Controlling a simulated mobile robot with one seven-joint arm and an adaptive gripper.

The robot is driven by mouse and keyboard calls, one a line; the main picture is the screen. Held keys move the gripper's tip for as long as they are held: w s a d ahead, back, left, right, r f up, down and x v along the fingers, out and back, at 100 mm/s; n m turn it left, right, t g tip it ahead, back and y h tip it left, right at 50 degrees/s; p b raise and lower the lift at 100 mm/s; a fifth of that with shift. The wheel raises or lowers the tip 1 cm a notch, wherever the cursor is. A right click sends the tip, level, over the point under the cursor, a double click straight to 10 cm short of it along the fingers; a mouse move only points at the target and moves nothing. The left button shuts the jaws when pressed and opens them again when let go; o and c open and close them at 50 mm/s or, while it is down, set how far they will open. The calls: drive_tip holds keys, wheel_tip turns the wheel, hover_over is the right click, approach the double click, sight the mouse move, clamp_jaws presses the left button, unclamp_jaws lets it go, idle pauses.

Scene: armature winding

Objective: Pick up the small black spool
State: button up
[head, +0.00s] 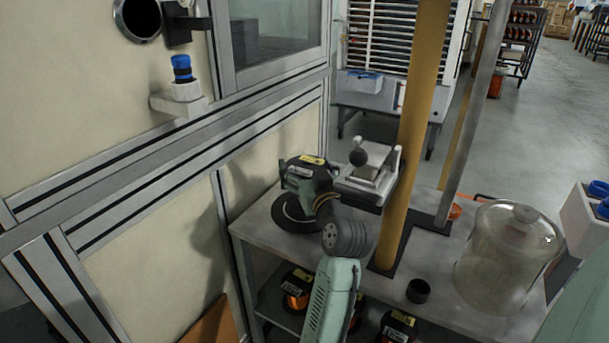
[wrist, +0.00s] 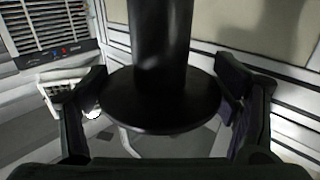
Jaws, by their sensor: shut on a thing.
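The small black spool (wrist: 162,105) fills the middle of the wrist view, with its round flange and thick core between my two fingers. My gripper (wrist: 165,92) is shut on it, one finger at each side of the flange. In the head view my gripper (head: 303,190) is above the left part of the table, at the end of my bent arm. I cannot tell whether the spool touches the table.
The grey table (head: 400,245) carries a glass jar (head: 495,265), a small black cup (head: 418,291) and a grey fixture with a ball knob (head: 368,172). A yellow post (head: 420,110) rises close right of my gripper. A panelled wall (head: 140,190) stands left. Wire spools lie on the lower shelf.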

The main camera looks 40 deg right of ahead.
drive_tip(key=b+v, duration=0.2)
drive_tip(key=v, duration=1.4)
drive_tip(key=shift+s+b, duration=0.15)
drive_tip(key=shift+b, duration=0.2)
drive_tip(key=shift+a, duration=0.15)
